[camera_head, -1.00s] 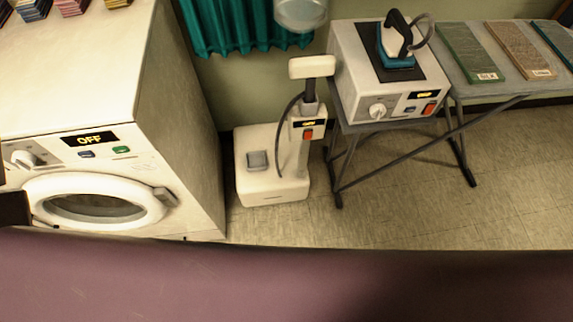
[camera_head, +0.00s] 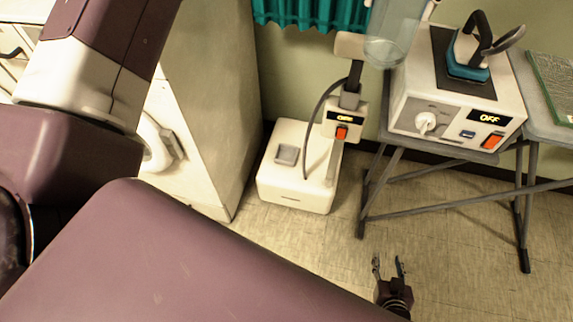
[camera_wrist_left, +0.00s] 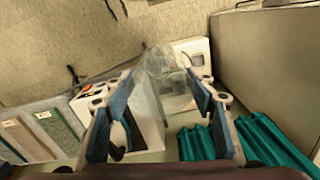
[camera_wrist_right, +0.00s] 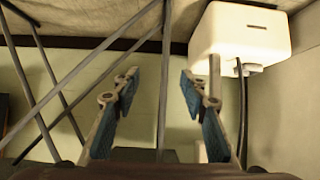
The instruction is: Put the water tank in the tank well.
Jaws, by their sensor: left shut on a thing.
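The water tank (camera_head: 392,38) is a clear, pale blue vessel at the top of the head view, overlapping the left edge of the iron's station. My left gripper (camera_wrist_left: 160,76) is shut on it; the tank (camera_wrist_left: 163,72) shows between its fingers in the left wrist view. The tank is in the air. A white floor unit (camera_head: 292,190) with an upright post stands below and left of it. A grey square (camera_head: 287,154) is on its top; I cannot tell whether this is the tank well. My right gripper (camera_head: 388,268) is open and empty, low in the head view.
The iron's station (camera_head: 450,105) stands on a folding-legged table (camera_head: 465,205) to the right, with an iron (camera_head: 468,60) on top. A large white machine (camera_head: 210,100) stands left of the floor unit. A teal curtain (camera_head: 315,12) hangs behind. Floor in front is open.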

